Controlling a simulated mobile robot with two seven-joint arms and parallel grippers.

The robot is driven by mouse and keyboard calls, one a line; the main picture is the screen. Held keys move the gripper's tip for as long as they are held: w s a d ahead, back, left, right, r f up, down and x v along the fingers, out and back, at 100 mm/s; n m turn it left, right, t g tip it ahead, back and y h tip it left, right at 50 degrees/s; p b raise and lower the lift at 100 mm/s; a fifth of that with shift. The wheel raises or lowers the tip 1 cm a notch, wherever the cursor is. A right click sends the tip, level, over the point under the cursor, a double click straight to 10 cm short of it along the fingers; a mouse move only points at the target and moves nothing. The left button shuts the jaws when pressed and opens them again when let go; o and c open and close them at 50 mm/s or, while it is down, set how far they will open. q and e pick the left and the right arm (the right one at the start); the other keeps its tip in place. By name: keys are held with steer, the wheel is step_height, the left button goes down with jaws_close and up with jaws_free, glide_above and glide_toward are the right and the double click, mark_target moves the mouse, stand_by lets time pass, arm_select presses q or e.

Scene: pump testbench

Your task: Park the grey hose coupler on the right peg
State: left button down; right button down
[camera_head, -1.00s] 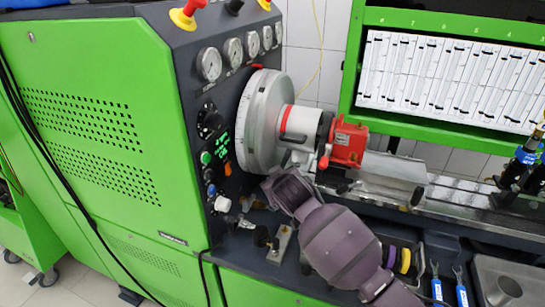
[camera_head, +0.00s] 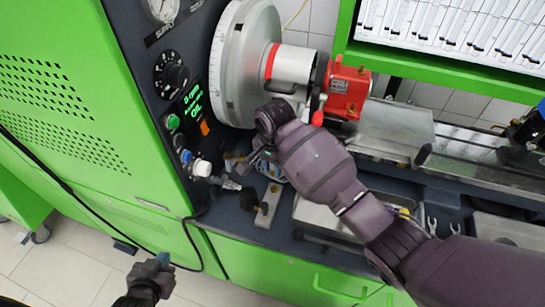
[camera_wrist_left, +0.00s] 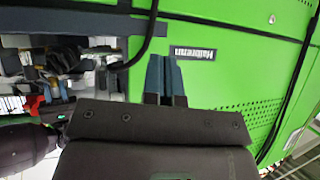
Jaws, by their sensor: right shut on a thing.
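A grey coupler-like fitting (camera_head: 228,183) lies low beside the white knob of the control panel in the head view, with a black round part (camera_head: 248,199) to its right. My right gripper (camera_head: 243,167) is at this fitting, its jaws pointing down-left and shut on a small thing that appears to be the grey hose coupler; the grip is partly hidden. My left gripper (camera_head: 160,261) is empty and low in front of the green cabinet. In the left wrist view its two fingers (camera_wrist_left: 165,80) lie together. I cannot make out the right peg clearly.
A large grey disc (camera_head: 228,65) and a red block (camera_head: 347,92) stand behind my right wrist. A metal plate (camera_head: 268,206) lies below it, and a tray (camera_head: 330,220) is to the right. A black cable (camera_head: 185,235) hangs along the green cabinet (camera_head: 60,110).

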steer(key=shift+s+f, duration=0.15)
steer(key=shift+f, duration=2.4)
steer(key=shift+f, duration=1.15)
stand_by(0.7)
steer(key=shift+c, duration=2.3)
jaws_free()
steer(key=shift+r, duration=3.75)
steer(key=shift+f, duration=0.1)
